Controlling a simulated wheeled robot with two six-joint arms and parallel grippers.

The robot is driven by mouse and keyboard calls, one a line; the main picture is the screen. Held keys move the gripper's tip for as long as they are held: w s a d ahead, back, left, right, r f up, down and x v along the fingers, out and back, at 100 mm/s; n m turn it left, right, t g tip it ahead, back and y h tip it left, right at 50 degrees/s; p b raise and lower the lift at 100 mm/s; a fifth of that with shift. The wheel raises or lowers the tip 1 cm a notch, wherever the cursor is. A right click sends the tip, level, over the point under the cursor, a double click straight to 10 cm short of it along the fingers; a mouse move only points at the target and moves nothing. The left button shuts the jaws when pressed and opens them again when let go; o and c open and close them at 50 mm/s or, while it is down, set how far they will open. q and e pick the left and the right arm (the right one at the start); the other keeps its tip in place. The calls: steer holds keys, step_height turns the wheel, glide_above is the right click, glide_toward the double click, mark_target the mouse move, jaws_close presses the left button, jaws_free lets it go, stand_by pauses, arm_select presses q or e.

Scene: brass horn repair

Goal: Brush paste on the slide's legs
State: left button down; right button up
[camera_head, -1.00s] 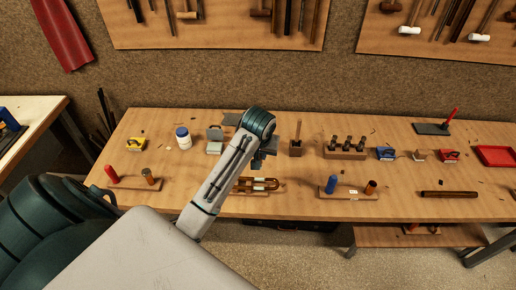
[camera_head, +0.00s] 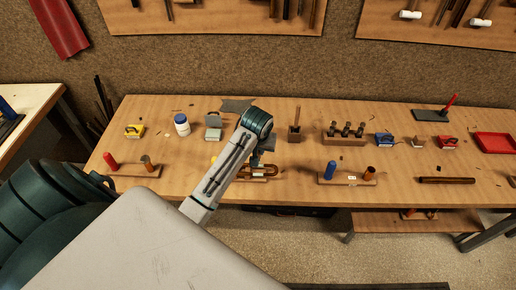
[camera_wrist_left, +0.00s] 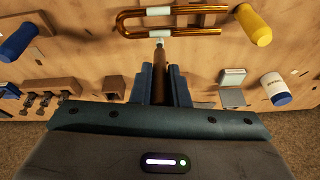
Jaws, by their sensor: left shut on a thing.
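The slide (camera_head: 273,171) is a copper-coloured U-shaped tube on a wooden base near the bench's front edge. In the left wrist view the slide (camera_wrist_left: 212,9) has two parallel legs with pale bands. My left gripper (camera_head: 262,160) is over the slide. In the left wrist view my left gripper (camera_wrist_left: 160,75) is shut on a brush with a brown wooden handle (camera_wrist_left: 159,88). The brush's tip is at the pale band of the nearer leg; I cannot tell whether it touches. A grey open tin (camera_head: 213,133) stands behind and left of the slide. My right gripper is not in view.
A white jar with a blue lid (camera_head: 182,126) stands left of the tin. A wooden block with an upright stick (camera_head: 295,134) and a rack of several dark-topped tools (camera_head: 344,139) stand to the right. A base with a blue peg (camera_head: 330,169) lies right of the slide.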

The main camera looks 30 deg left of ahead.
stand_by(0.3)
arm_select(q)
steer(key=shift+f, duration=0.5)
stand_by(0.4)
steer(key=shift+f, duration=0.1)
stand_by(0.9)
steer(key=shift+r, duration=3.55)
